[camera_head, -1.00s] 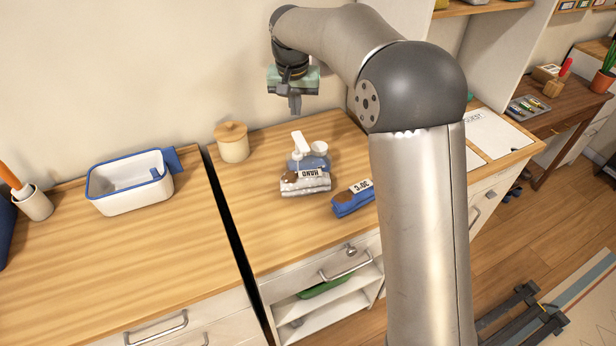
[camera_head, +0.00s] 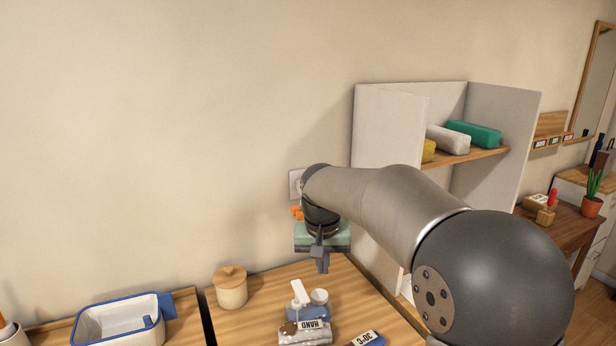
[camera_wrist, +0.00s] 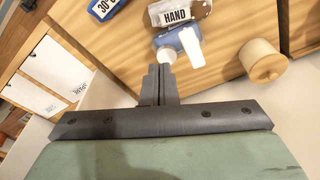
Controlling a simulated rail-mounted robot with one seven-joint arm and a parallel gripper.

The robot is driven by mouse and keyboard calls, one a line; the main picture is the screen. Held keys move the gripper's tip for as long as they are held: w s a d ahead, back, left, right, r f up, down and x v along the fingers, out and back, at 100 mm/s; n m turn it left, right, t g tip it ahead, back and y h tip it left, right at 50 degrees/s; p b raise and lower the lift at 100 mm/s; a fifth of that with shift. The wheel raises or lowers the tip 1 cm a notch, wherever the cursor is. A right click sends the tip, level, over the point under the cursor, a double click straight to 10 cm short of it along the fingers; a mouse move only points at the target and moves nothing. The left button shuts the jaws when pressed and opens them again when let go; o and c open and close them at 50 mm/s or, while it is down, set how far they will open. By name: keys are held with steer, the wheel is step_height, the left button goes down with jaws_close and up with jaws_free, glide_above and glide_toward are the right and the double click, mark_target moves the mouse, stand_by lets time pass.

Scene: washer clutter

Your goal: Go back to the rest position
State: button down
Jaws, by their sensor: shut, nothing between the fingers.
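My gripper (camera_head: 321,262) hangs in front of the wall, above the back of the wooden counter. It is shut and empty, with its fingers together in the wrist view (camera_wrist: 158,84). In the wrist view, beyond the fingertips, are a white-nozzled blue bottle (camera_wrist: 183,42), a grey roll labelled HAND (camera_wrist: 178,13) and a blue item labelled 30°C (camera_wrist: 104,8). None of these touches the fingers.
A lidded wooden jar (camera_head: 230,288) stands left on the counter (camera_head: 262,318). A blue-rimmed white tub (camera_head: 112,326) is further left. An open shelf unit (camera_head: 388,130) with rolled cloths rises at right. The wall above the counter's left side is clear.

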steer(key=s+d+f, duration=0.2)
steer(key=s+d, duration=0.2)
steer(key=s, duration=0.5)
steer(key=s+d+f, duration=0.3)
steer(key=s+d, duration=0.1)
steer(key=s, duration=0.6)
steer(key=s+d+f+g, duration=0.1)
steer(key=s+d+f, duration=0.1)
steer(key=s, duration=0.8)
steer(key=shift+s+d+f, duration=0.15)
steer(key=shift+s+d, duration=0.05)
steer(key=shift+d, duration=0.7)
